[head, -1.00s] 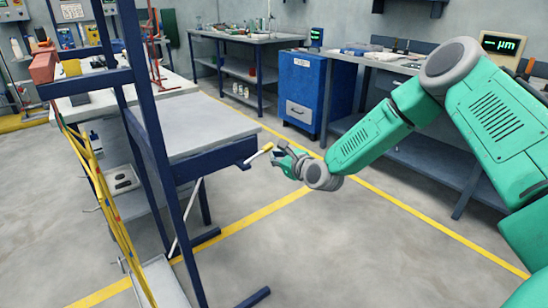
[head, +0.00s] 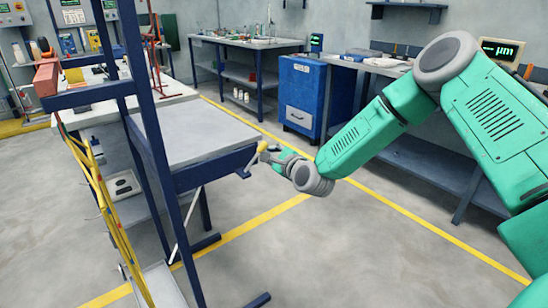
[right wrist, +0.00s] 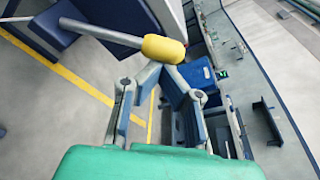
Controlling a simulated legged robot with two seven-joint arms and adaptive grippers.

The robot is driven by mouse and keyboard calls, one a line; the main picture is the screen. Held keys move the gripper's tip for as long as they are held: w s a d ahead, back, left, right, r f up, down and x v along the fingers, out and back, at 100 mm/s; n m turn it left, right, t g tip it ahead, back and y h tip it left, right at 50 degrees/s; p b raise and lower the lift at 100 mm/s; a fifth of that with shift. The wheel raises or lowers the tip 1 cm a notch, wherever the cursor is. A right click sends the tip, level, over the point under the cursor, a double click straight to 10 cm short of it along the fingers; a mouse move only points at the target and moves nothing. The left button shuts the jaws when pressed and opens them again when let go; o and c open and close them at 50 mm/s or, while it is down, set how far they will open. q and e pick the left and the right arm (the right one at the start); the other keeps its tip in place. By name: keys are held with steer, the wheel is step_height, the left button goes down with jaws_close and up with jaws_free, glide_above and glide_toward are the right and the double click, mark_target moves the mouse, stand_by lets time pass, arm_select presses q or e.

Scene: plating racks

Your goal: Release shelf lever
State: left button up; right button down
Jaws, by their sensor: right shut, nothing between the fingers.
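The shelf lever is a grey rod with a yellow grip (head: 262,146) at the right front corner of the grey shelf (head: 190,135) on a dark blue rack. In the head view the rod slants up to the right, with the grip at its upper end. My right gripper (head: 271,156) is beside the grip. In the right wrist view the yellow grip (right wrist: 164,49) lies across the tips of my right gripper (right wrist: 159,68), which are shut with nothing between them. They look close to or touching the grip; I cannot tell which. My left gripper is not in view.
A dark blue upright (head: 160,160) and yellow straps (head: 105,205) stand left of the shelf. A blue cabinet (head: 300,95) and workbenches line the back. The floor (head: 330,250) right of the rack is clear, with yellow lines.

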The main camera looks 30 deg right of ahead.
mark_target(264, 148)
steer(key=a+r+n, duration=0.2)
steer(key=n, duration=0.1)
steer(key=shift+a+r+t+h, duration=0.2)
steer(key=shift+a+t+h, duration=0.1)
steer(key=shift+a, duration=0.05)
steer(key=shift+s+a+r+n+t, duration=0.15)
steer(key=shift+a+r+n, duration=0.1)
steer(key=shift+a+n, duration=0.4)
steer(key=shift+a+r+n+t, duration=0.1)
steer(key=shift+a+r+n, duration=0.15)
steer(key=shift+a+n, duration=0.4)
steer(key=shift+s+a+r+n+t, duration=0.15)
steer(key=shift+a+r+n, duration=0.1)
steer(key=shift+a+n, duration=0.4)
steer(key=shift+d, duration=0.1)
